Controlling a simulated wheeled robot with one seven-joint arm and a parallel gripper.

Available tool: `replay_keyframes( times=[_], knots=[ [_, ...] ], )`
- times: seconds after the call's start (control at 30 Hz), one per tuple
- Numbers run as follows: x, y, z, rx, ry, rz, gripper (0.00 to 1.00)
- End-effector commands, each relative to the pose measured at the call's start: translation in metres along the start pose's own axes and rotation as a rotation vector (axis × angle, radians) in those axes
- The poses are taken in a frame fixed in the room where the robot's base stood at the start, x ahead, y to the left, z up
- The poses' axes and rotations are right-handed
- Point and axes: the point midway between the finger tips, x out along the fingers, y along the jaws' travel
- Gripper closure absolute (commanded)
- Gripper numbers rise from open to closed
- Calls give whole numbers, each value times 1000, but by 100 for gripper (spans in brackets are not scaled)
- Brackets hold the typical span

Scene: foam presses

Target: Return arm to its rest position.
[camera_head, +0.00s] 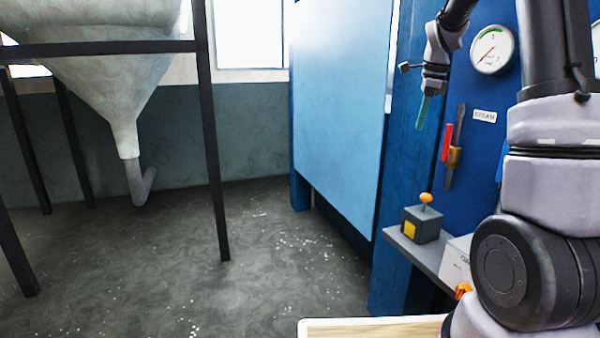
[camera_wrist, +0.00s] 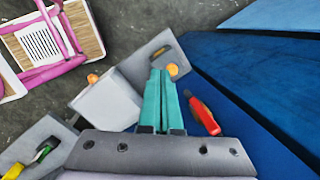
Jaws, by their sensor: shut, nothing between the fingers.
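My gripper (camera_head: 423,111) hangs from my arm at the upper right of the head view, in front of the blue press column, fingers pointing down. Its two teal fingers (camera_wrist: 158,98) lie together in the wrist view, with nothing between them. The red-handled lever (camera_head: 447,143) on the blue panel is to the right of the fingers and apart from them; its red handle also shows in the wrist view (camera_wrist: 205,116). My arm is bent, with its upper part standing at the right edge of the head view.
A grey shelf (camera_head: 413,252) holds a box with an orange knob (camera_head: 426,198) and a white box (camera_head: 457,262). A pressure gauge (camera_head: 492,50) is on the blue panel. A blue door (camera_head: 340,110) stands left of my gripper. A hopper (camera_head: 110,85) on dark legs is at left. Open floor lies between.

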Motion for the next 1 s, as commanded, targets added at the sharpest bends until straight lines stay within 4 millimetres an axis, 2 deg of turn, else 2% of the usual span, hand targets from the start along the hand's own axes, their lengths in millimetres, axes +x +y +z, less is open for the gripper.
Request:
replay_keyframes(
  times=[0.03,0.2,0.4,0.6,0.7,0.83,1.0],
  knots=[
    [-20,18,5,-87,-23,-30,100],
    [-67,82,17,-417,-68,-130,100],
    [-102,163,24,-811,-63,-264,100],
    [-113,240,24,-1187,5,-395,100],
    [-111,269,22,-1334,49,-444,100],
    [-106,292,20,-1459,96,-481,100],
    [-104,301,18,-1510,117,-494,100]
  ],
)
